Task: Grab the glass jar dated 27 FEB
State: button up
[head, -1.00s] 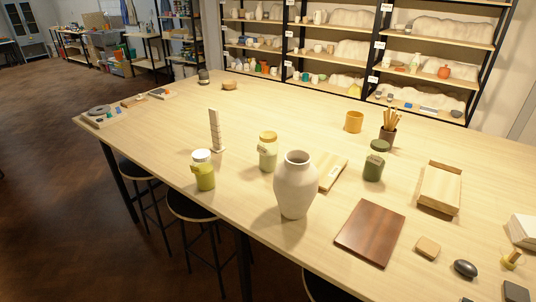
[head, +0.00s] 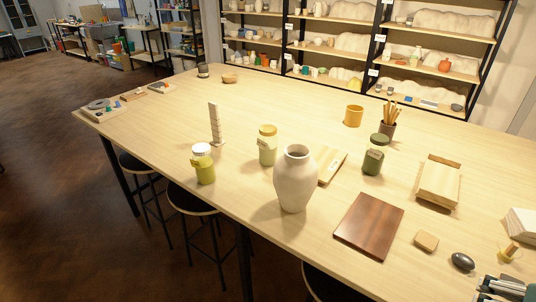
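Three jars stand upright on the long wooden table. One jar (head: 204,168) has a white lid and yellow-green contents, at the table's near edge. A second jar (head: 267,148) has a yellow lid and pale green contents, behind and left of the vase. A third, dark green jar (head: 373,161) with a dark lid stands right of centre. Small labels show on them, but no date is readable, so I cannot tell which is dated 27 FEB. Part of what looks like my gripper (head: 505,288) shows at the bottom right corner, far from the jars; its fingers are not clear.
A large pale vase (head: 295,182) stands close to the yellow-lidded jar. A brown board (head: 369,225), a wooden block (head: 438,182), an orange mug (head: 353,116), a brush cup (head: 387,130) and a white upright piece (head: 215,125) are also on the table (head: 140,120). The left middle is clear.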

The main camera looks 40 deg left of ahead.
jog(key=w+a+r+n+g+p, duration=0.1)
jog(key=w+a+r+p, duration=0.2)
jog(key=r, duration=0.4)
jog(key=w+a+r+n+p, duration=0.1)
jog(key=w+a+r+n, duration=0.1)
jog(key=w+a+r, duration=0.35)
jog(key=w+a+r+n+g+p, duration=0.1)
jog(key=w+a+r+n+p, duration=0.15)
jog(key=w+a, duration=0.45)
jog(key=w+a+r+n+g+y+p, duration=0.1)
jog(key=w+a+r+n+p, duration=0.2)
jog(key=w+a, duration=0.5)
jog(key=w+a+r+n+g+p, duration=0.15)
jog(key=w+a+p, duration=0.3)
jog(key=a, duration=0.55)
jog(key=n+g+h+p, duration=0.1)
jog(key=n+g+p, duration=0.2)
jog(key=n+p, duration=0.65)
send_over(268, 128)
jog(key=p, duration=0.2)
jog(key=shift+m, duration=0.85)
jog(key=f, duration=1.4)
jog(key=shift+w, duration=0.2)
notch_tip(268, 128, down, 5)
jog(key=shift+a+r, duration=0.1)
jog(key=shift+r, duration=0.05)
jog(key=shift+f, duration=0.25)
